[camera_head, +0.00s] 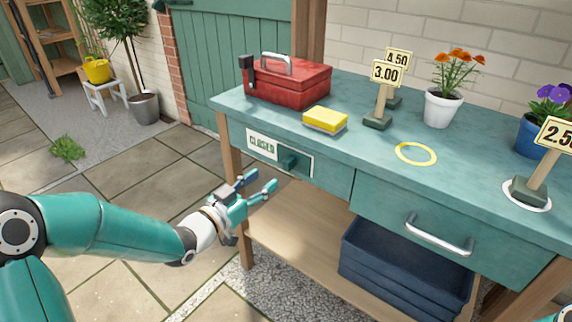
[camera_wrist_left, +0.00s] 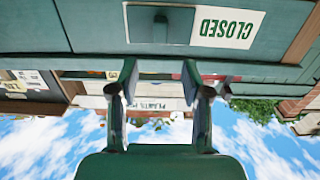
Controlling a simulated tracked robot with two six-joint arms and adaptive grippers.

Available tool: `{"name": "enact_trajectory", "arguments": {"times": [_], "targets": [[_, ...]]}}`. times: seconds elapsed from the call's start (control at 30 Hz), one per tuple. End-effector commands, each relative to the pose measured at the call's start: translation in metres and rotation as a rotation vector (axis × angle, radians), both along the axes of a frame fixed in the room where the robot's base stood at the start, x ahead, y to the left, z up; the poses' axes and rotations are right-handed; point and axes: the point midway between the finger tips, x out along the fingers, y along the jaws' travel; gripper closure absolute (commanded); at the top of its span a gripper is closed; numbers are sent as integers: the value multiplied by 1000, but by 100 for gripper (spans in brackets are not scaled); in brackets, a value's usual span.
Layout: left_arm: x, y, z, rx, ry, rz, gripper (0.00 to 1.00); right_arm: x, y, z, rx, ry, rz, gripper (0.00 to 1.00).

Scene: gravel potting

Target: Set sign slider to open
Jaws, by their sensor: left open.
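The sign (camera_head: 262,144) is set in the front edge of the teal bench and reads CLOSED on a white panel. The sign's teal slider (camera_head: 292,161) sits in the right part of the same frame, covering the area beside the word. In the left wrist view the sign (camera_wrist_left: 226,27) appears upside down, with the slider (camera_wrist_left: 160,22) to the left of the word. My left gripper (camera_head: 263,181) is open and empty, in front of and below the slider, apart from it. Its two fingers (camera_wrist_left: 159,78) point toward the bench front in the wrist view.
A red toolbox (camera_head: 290,84), a yellow sponge (camera_head: 325,116), a yellow ring (camera_head: 416,154), price signs and potted flowers stand on the bench top. A drawer with a metal handle (camera_head: 440,236) is to the right. A blue crate (camera_head: 400,275) stands on the lower shelf.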

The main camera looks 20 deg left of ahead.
Motion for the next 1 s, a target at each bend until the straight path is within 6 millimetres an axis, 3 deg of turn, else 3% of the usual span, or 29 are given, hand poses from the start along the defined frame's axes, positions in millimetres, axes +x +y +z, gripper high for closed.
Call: {"name": "enact_trajectory", "arguments": {"times": [0.2,0.43,0.87,1.0], "targets": [[45,-18,-1,0,0,-2,52,0,0,-1,0,0,0,3],[77,-28,-1,0,0,0,52,0,0,-1,0,0,0,3],[87,-31,-1,-1,1,1,52,0,0,-1,0,0,0,3],[87,-31,-1,-1,1,1,72,0,0,-1,0,0,0,3]]}}
